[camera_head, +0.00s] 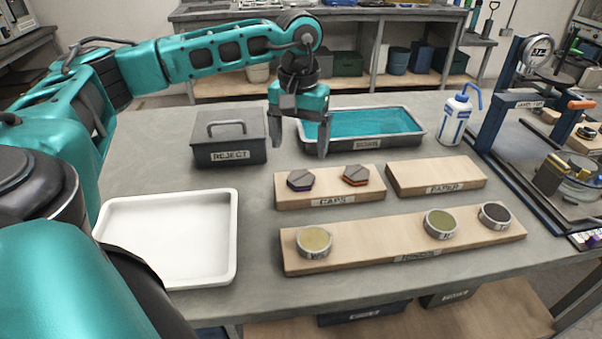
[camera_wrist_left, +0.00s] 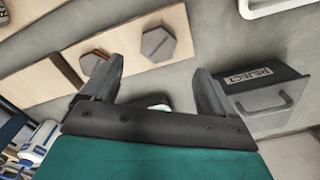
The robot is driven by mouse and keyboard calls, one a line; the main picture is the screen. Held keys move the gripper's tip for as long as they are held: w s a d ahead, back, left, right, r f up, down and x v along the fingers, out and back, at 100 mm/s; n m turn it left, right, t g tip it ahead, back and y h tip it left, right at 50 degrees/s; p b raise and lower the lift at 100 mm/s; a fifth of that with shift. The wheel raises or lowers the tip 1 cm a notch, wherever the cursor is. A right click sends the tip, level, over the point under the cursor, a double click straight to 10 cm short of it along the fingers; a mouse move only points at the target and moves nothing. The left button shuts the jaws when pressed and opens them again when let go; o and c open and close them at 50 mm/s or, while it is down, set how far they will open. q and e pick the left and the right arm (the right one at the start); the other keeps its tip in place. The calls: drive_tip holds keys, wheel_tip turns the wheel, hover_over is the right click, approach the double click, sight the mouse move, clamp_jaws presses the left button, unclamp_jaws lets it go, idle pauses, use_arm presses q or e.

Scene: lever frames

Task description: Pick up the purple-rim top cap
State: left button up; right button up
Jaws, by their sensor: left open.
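The purple-rim top cap (camera_head: 300,181) is a dark grey hexagon with a purple edge. It sits at the left end of the wooden CAPS board (camera_head: 333,198); its grey top also shows in the left wrist view (camera_wrist_left: 158,45). A similar cap with an orange-red rim (camera_head: 356,175) sits to its right on the same board. My left gripper (camera_head: 300,149) points down with its fingers apart and empty, above and apart from the purple-rim cap. In the left wrist view this cap shows just beyond the space between the fingers (camera_wrist_left: 157,68). My right gripper is not in view.
A dark REJECT box (camera_head: 230,151) and a tray with a teal inside (camera_head: 410,143) stand behind the board. A white tray (camera_head: 232,240) lies left. An empty board (camera_head: 436,175) lies right; a long board (camera_head: 375,248) with three round pieces lies in front.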

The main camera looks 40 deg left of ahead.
sight(301, 177)
use_arm(q)
wheel_tip(301, 177, down, 8)
drive_tip(key=shift+d+r, duration=0.1)
idle(0.4)
drive_tip(key=shift+w, duration=0.1)
drive_tip(key=c, duration=1.4)
